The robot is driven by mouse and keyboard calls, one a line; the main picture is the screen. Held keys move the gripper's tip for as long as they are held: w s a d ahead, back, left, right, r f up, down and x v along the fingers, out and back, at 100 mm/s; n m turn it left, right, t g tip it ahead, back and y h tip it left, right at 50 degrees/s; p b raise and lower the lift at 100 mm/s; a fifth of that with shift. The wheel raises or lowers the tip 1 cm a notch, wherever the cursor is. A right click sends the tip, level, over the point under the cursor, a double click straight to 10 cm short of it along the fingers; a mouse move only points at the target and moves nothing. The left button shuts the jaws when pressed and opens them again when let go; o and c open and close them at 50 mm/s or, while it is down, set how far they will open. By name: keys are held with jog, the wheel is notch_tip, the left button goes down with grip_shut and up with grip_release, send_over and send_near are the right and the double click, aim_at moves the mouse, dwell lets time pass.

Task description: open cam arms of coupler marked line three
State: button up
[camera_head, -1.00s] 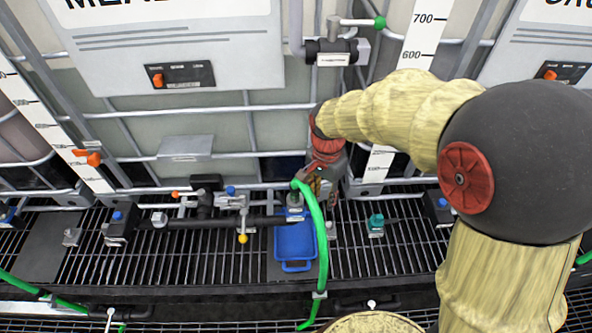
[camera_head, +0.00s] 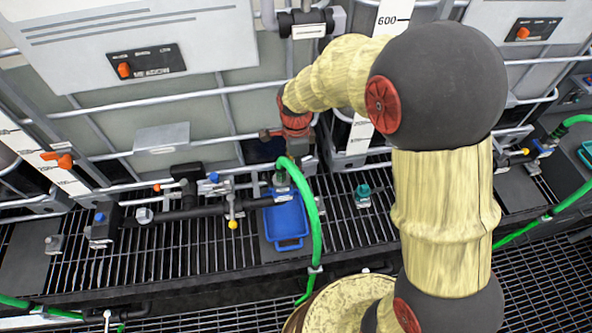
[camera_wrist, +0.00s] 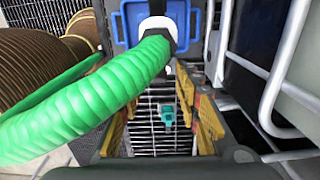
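The green hose (camera_head: 312,205) rises to a grey coupler (camera_head: 281,181) above the blue tray (camera_head: 287,243). No line marking is readable on it, and its cam arms are not clear. In the wrist view the ribbed green hose (camera_wrist: 95,100) fills the left and ends at a white and dark collar (camera_wrist: 157,28) in front of the blue tray (camera_wrist: 128,27). My gripper (camera_wrist: 163,117) has its yellow fingers spread, with nothing seen between them but grating and a teal fitting farther off. In the head view my gripper (camera_head: 300,150) is just behind the hose top, partly hidden.
A teal fitting (camera_head: 362,195) stands on the grating right of the tray. A dark pipe with a yellow-knobbed valve (camera_head: 232,212) runs left of the coupler. Tank cage bars (camera_head: 150,100) rise behind. Another green hose (camera_head: 565,205) lies at right. Grating around the tray is mostly clear.

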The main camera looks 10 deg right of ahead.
jog(key=shift+f, duration=1.1)
jog(key=shift+c, duration=1.1)
grip_shut()
